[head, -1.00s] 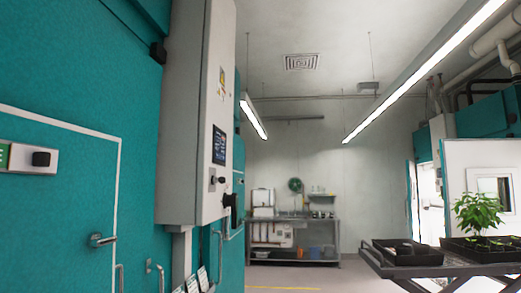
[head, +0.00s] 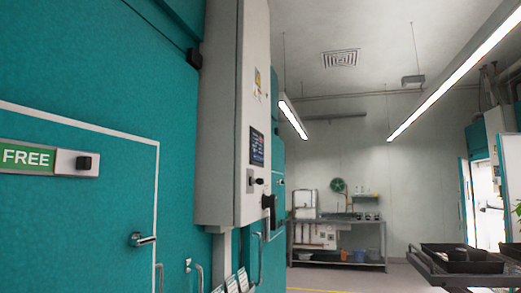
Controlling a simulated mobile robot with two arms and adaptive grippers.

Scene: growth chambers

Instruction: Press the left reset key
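A tall pale grey control cabinet (head: 222,120) is mounted on the teal wall left of centre. Its front, seen at a steep angle, carries a dark display panel (head: 257,147) with a small dark key or knob (head: 251,181) below it. A larger black switch or handle (head: 269,202) sits lower at its edge. I cannot tell whether any of these is the left reset key, and no reset label is readable. Neither of my grippers is in view.
A teal chamber door (head: 80,220) with a green FREE sign (head: 27,157) and a metal handle (head: 143,239) fills the left. A cart with black trays (head: 462,262) stands at the right. A metal workbench (head: 335,220) is at the back. Floor between looks clear.

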